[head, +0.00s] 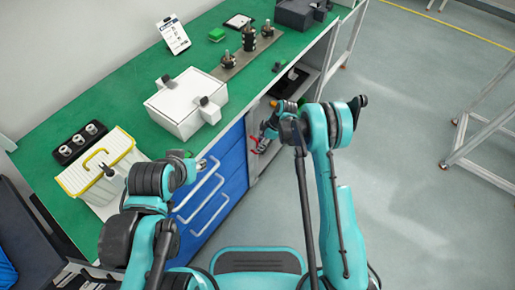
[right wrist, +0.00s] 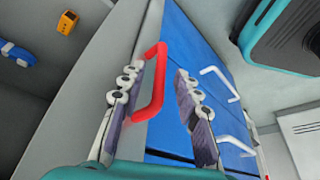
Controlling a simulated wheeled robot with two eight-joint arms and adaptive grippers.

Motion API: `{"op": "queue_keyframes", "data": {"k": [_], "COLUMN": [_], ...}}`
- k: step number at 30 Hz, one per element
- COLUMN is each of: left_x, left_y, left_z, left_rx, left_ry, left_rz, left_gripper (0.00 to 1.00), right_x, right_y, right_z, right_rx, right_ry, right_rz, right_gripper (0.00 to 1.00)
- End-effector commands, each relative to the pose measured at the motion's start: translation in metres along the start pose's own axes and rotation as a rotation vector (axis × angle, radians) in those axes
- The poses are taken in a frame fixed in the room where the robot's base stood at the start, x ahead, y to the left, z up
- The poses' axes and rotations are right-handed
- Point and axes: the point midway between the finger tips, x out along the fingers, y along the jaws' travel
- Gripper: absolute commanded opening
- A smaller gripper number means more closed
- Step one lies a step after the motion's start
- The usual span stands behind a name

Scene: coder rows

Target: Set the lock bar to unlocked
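The red lock bar (right wrist: 160,75) is a bent handle on the grey edge beside the blue drawers in the right wrist view. In the head view, a small part of red (head: 254,142) shows beside my right gripper (head: 264,134). In the right wrist view my right gripper (right wrist: 156,82) is open, with the red bar between its spread fingers, closer to the left finger. I cannot tell whether they touch. My left gripper (head: 196,166) is near the bench's front edge in the head view; its fingers are too small and hidden to read.
Blue drawers (head: 208,185) with white handles stand under the green bench top (head: 95,105). A white box (head: 185,105) and a yellow-trimmed container (head: 98,160) stand on it. An open shelf (head: 297,85) lies right of the drawers.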

Motion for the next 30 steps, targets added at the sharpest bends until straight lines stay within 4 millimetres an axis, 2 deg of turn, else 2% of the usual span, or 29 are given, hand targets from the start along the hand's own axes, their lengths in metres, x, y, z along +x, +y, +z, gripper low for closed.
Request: {"op": "queue_keyframes", "data": {"k": [1, 6, 15, 16, 19, 20, 26, 30], "left_x": [0.005, 0.009, 0.009, 0.009, 0.009, 0.009, 0.009, 0.012], "left_y": [0.000, 0.000, 0.000, 0.000, 0.000, 0.000, 0.000, 0.000], "left_z": [0.003, 0.006, 0.006, 0.006, 0.006, 0.006, 0.006, 0.008], "left_rx": [0.000, 0.000, 0.000, 0.000, 0.000, 0.000, 0.000, 0.000], "left_ry": [0.000, 0.000, 0.000, 0.000, 0.000, 0.000, 0.000, 0.000], "left_rz": [0.000, 0.000, 0.000, 0.000, 0.000, 0.000, 0.000, 0.000], "left_gripper": [0.38, 0.38, 0.38, 0.38, 0.38, 0.38, 0.38, 0.38], "right_x": [0.011, 0.026, 0.028, 0.028, 0.027, 0.027, 0.027, 0.025], "right_y": [0.000, 0.000, 0.000, 0.000, 0.000, 0.000, 0.001, 0.012], "right_z": [0.001, 0.000, -0.001, -0.001, 0.000, 0.000, 0.000, 0.008], "right_rx": [-0.001, 0.000, 0.001, 0.001, 0.001, 0.001, 0.002, 0.004], "right_ry": [0.000, 0.000, 0.000, 0.000, 0.000, 0.000, 0.000, -0.001], "right_rz": [0.000, 0.001, 0.001, 0.001, 0.001, 0.001, 0.001, 0.002], "right_gripper": [0.33, 0.33, 0.33, 0.30, 0.04, 0.00, 0.00, 0.00]}}
